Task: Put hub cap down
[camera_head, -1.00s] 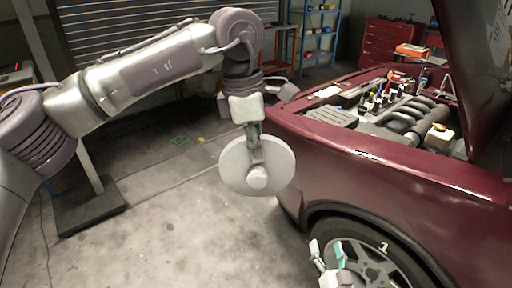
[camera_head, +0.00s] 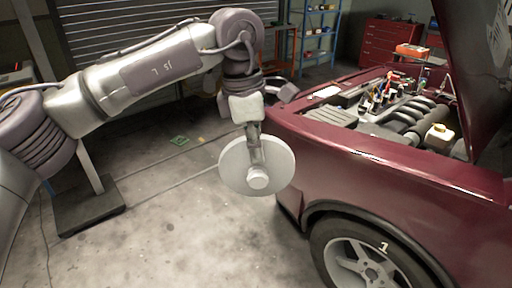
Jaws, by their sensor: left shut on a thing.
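The hub cap (camera_head: 237,172) is a round, pale disc with a raised knob at its lower centre. It hangs in the air in the middle of the head view, left of the car's front corner. My left gripper (camera_head: 257,160) is shut on the hub cap, with its arm coming in from the left and its wrist pointing down. The fingertips are partly hard to make out against the disc. My right gripper is not in the view.
A dark red car (camera_head: 400,170) with its hood up stands on the right. Its front wheel (camera_head: 362,265) is at the lower right. Concrete floor (camera_head: 170,245) is open below and left of the hub cap. A dark base plate (camera_head: 90,208) stands at left. A red tool cabinet (camera_head: 388,44) is at the back.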

